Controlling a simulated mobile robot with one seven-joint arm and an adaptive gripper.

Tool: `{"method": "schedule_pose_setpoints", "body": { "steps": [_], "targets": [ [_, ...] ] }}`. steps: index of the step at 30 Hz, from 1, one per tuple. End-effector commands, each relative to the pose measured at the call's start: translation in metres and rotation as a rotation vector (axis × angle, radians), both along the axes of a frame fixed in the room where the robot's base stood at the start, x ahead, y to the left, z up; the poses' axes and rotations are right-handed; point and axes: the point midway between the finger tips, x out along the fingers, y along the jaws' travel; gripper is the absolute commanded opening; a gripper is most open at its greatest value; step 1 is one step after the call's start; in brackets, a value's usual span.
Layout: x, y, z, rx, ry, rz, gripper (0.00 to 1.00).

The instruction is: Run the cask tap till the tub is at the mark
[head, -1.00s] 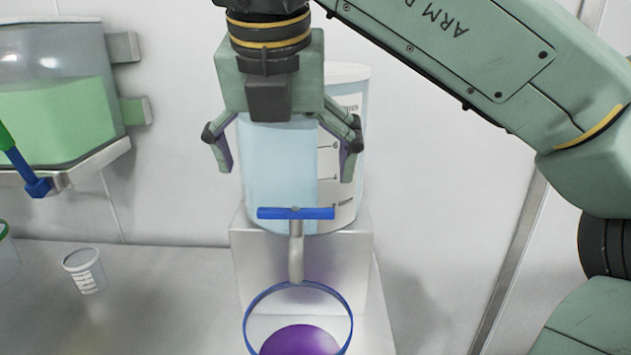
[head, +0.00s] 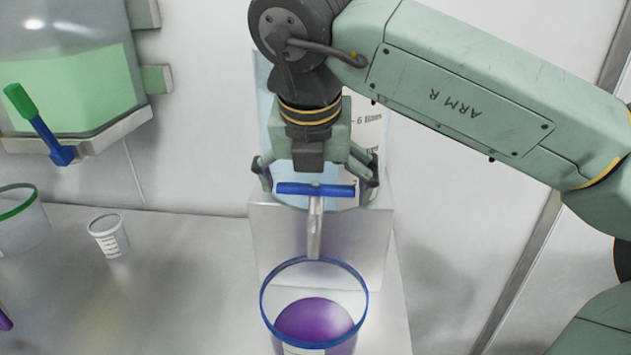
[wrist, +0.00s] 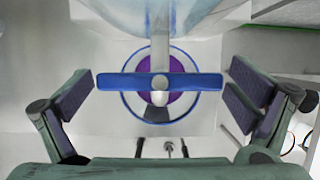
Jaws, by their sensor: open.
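The cask (head: 267,105) is a pale blue see-through cylinder with a marked white label, partly hidden behind my arm. Its tap has a blue crossbar handle (head: 315,190), lying level across the picture, and a grey spout (head: 315,228). The handle also shows in the wrist view (wrist: 120,81). The tub (head: 264,295), clear with a blue rim, stands under the spout and holds purple liquid (head: 314,320). A label shows low on its front; I cannot make out the mark or any running stream. My gripper (head: 316,182) is open, its fingers apart on either side of the handle, not visibly touching it.
A metal stand (head: 270,235) bears the cask. At left are a tank of green liquid (head: 75,85) with a green-and-blue lever (head: 38,125), a green-rimmed tub (head: 22,222) and a small clear cup (head: 108,236). The bench between cup and stand is clear.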

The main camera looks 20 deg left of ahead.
Motion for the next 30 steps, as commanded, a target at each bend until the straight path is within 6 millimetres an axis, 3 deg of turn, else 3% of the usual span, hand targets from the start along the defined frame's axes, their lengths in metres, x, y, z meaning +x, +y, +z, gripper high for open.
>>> {"method": "schedule_pose_setpoints", "body": {
  "steps": [7, 24, 30],
  "targets": [
    [0.0004, 0.0002, -0.0011, 0.0, 0.0, 0.0, 1.0],
    [0.0004, 0.0002, -0.0007, 0.0, 0.0, 0.0, 0.64],
    [0.0005, 0.0, -0.0014, 0.0, 0.0, 0.017, 0.64]
  ]
}}
